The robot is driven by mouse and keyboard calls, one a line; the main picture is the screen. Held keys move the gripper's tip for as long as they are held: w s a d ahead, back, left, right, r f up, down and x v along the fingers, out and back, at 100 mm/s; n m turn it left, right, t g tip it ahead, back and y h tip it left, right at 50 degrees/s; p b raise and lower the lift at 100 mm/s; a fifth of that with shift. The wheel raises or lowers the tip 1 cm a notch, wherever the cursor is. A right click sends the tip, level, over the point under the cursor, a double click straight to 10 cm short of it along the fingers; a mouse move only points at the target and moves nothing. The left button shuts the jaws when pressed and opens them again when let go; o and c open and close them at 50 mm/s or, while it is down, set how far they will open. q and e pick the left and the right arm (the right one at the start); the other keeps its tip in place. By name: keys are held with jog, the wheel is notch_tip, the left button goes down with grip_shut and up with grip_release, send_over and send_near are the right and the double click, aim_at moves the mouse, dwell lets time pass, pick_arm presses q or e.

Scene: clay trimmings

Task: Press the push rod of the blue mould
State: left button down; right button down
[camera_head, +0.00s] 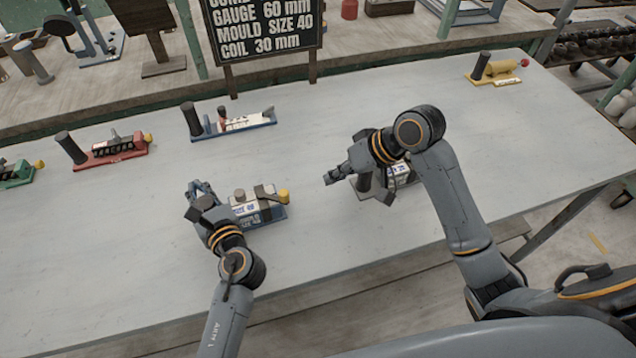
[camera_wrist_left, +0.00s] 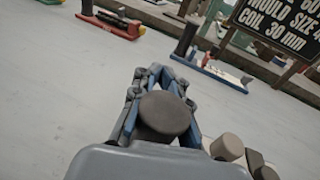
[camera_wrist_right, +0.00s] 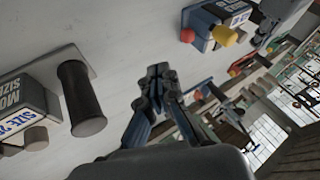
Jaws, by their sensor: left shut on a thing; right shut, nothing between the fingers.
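The blue mould (camera_head: 268,217) lies on the table, with a size 40 label, a round knob on top and a yellow knob (camera_head: 283,196) at its right end. My left gripper (camera_head: 200,190) is shut around the dark upright handle (camera_wrist_left: 165,113) at the mould's left end. My right gripper (camera_head: 332,178) is shut and empty, in the air to the right of the yellow knob and apart from it. In the right wrist view the yellow knob (camera_wrist_right: 224,36) is above my right fingertips (camera_wrist_right: 158,72), with a red knob (camera_wrist_right: 187,36) beside it.
A grey mould (camera_head: 400,172) stands partly behind my right arm; its dark handle (camera_wrist_right: 80,98) is close to that gripper. Red (camera_head: 110,150), green (camera_head: 15,175), yellow (camera_head: 495,72) and another blue-based tool (camera_head: 235,125) stand further off. A sign (camera_head: 262,30) stands at the back.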

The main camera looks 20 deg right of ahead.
pick_arm(q)
jog(key=shift+f, duration=0.2)
pick_arm(e)
jog(key=v, duration=0.2)
jog(key=shift+s+d+r, duration=0.1)
jog(key=shift+d+r, duration=0.05)
jog(key=shift+r, duration=0.05)
pick_arm(q)
jog(key=c, duration=1.3)
grip_release()
jog(key=shift+o, duration=0.2)
jog(key=shift+r, duration=0.1)
